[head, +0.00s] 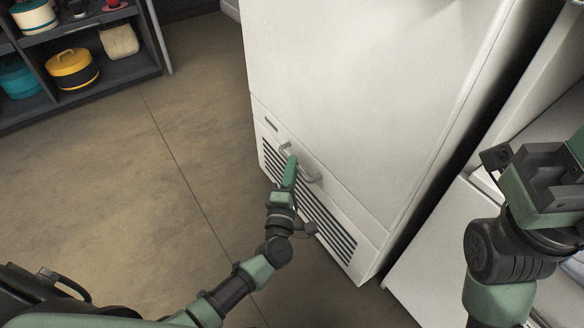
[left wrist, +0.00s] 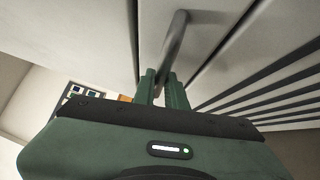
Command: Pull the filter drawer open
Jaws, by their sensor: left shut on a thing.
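The filter drawer (head: 345,213) is the low white front panel with a dark slatted grille, at the foot of a tall white cabinet (head: 345,85). It looks flush with the cabinet front. Its grey bar handle (head: 311,177) sits near the panel's upper edge and also shows in the left wrist view (left wrist: 177,42). My left gripper (head: 290,163) is shut on the handle; in the left wrist view its two fingers (left wrist: 163,82) stand on either side of the bar. My right gripper (head: 548,180) is at the right edge, away from the drawer, and its jaw opening is unclear.
The floor (head: 120,170) left of and in front of the cabinet is clear. A dark shelf unit (head: 105,88) with several round boxes and a woven bag (head: 119,41) stands at the upper left. Another white unit (head: 430,245) stands to the right, across a dark gap.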

